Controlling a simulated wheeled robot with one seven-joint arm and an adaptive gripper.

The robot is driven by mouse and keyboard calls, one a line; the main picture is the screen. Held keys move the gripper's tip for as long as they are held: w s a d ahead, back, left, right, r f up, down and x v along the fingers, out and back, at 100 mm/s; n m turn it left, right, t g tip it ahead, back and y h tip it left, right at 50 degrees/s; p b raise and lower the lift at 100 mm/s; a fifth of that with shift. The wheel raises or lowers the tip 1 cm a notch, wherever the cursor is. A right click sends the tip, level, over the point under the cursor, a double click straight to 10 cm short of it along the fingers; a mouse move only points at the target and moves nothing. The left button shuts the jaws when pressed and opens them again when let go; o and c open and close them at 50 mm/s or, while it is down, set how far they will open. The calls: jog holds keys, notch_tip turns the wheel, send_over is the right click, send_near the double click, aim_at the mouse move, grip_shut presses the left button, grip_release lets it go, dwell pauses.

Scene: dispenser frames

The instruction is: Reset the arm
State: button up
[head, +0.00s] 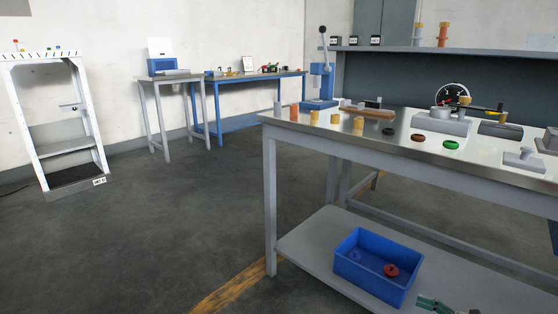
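I cannot make out my arm or my gripper for sure in the head view, the only view given. A small dark green and grey thing (436,304) shows at the bottom edge, in front of or on the bench's lower shelf. It is cut off by the frame, and I cannot tell what it is. No object is seen held.
A steel-topped workbench (300,140) fills the right, bearing a blue press (321,80), several small cylinders, rings and fixtures. A blue bin (366,280) with a red ring (391,270) stands on its lower shelf. A white frame (22,120) stands left. The floor between is clear.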

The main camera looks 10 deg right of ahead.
jog(key=s+a+r+n+g+h, duration=0.2)
jog(key=a+r+n+g, duration=0.55)
jog(key=a+r, duration=0.5)
jog(key=s+a+r+n+g+h, duration=0.2)
jog(key=a+r+n+g, duration=0.55)
jog(key=r, duration=0.85)
jog(key=s+a+r+n+t+h, duration=0.1)
jog(key=s+a+r+n+h, duration=0.3)
jog(key=s, duration=0.5)
jog(key=s+a+r+n+h, duration=0.35)
jog(key=s+a+r, duration=0.3)
jog(key=s, duration=0.35)
jog(key=s+f+n+t, duration=0.2)
jog(key=s+n, duration=0.1)
jog(key=s, duration=0.4)
notch_tip(320, 180, up, 36)
jog(key=t+p, duration=0.4)
jog(key=p, duration=3)
jog(key=shift+w+d+r+h+p, duration=0.25)
jog(key=shift+d+h+p, duration=0.1)
jog(key=shift+d+h, duration=0.1)
